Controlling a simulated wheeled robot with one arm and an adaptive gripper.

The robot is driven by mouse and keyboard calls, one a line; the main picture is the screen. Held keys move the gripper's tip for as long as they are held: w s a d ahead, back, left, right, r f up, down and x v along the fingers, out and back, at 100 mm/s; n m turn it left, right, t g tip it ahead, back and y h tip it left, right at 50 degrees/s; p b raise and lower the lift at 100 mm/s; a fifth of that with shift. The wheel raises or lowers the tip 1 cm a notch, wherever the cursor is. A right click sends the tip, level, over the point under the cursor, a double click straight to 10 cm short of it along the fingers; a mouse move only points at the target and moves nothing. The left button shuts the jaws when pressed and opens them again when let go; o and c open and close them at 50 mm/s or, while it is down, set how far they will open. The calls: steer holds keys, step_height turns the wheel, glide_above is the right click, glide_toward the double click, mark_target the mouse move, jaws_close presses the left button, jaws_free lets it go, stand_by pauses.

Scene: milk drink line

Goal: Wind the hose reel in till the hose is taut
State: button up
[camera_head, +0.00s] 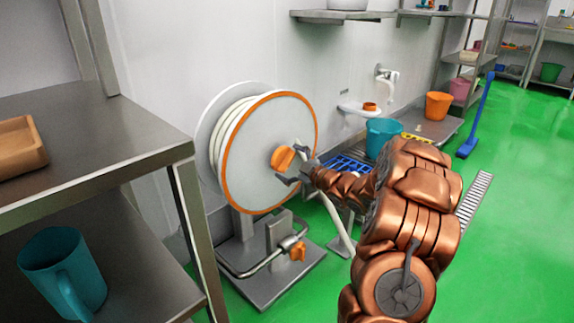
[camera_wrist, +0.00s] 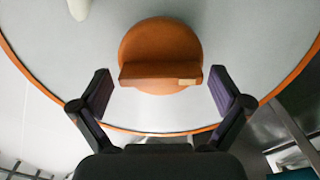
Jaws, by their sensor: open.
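The hose reel (camera_head: 246,155) is a large grey disc with an orange rim, standing upright on a metal base by the wall. Pale hose is wound on its drum, and a pale length hangs down to the right behind my arm. An orange knob (camera_head: 283,158) with a raised bar is at the disc's centre. In the wrist view the knob (camera_wrist: 160,56) is ahead, its bar lying across between the fingers. My gripper (camera_head: 291,164) is open, one finger on each side of the knob; it also shows in the wrist view (camera_wrist: 161,93). Gaps show between fingers and bar.
A valve pipe with an orange handle (camera_head: 297,250) sits low on the reel's base. A steel shelf (camera_head: 100,125) with a wooden tray and a teal jug stands close at left. A teal bucket (camera_head: 382,137) and blue crate (camera_head: 348,166) are behind my arm. Green floor is open at right.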

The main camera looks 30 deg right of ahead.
steer(key=shift+w+a, duration=0.1)
steer(key=shift+w, duration=0.2)
steer(key=c, duration=1.5)
steer(key=shift+o, duration=0.2)
